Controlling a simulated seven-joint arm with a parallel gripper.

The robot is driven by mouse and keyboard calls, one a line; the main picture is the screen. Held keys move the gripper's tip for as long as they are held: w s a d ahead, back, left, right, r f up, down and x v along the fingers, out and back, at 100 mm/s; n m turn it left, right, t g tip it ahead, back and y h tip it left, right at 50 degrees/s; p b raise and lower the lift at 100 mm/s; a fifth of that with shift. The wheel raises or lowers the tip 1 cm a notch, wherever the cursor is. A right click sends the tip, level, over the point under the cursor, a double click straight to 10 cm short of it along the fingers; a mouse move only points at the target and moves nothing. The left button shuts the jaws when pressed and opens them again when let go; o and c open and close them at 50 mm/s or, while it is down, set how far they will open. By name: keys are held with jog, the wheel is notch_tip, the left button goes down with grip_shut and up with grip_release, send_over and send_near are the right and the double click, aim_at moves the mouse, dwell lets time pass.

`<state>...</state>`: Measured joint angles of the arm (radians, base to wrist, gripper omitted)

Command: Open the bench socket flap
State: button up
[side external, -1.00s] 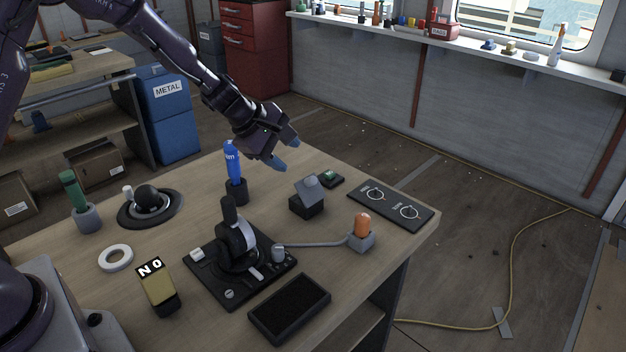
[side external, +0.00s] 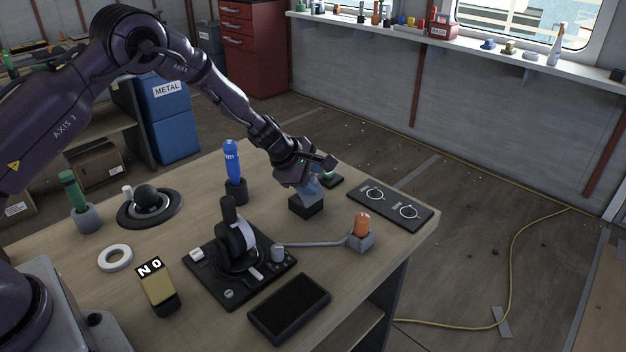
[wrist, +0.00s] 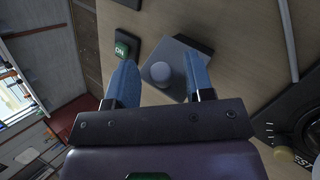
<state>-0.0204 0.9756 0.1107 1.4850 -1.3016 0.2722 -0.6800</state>
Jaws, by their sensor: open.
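The bench socket (side external: 307,207) is a small dark box on the bench, with a grey flap that carries a round pale knob. In the wrist view the grey flap (wrist: 182,60) and its knob (wrist: 161,72) lie between my fingertips. My gripper (side external: 312,182) is over the socket in the side view, and it hides much of the flap there. The blue fingers of my gripper (wrist: 160,60) are apart, one on each side of the knob, with nothing gripped. I cannot tell whether either finger touches the flap.
A small box with a green ON button (wrist: 122,48) sits close beside the socket.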

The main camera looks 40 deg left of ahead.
jog(key=shift+w+d+f, duration=0.1)
jog(key=shift+w+f, duration=0.2)
jog(key=shift+f, duration=0.15)
grip_shut()
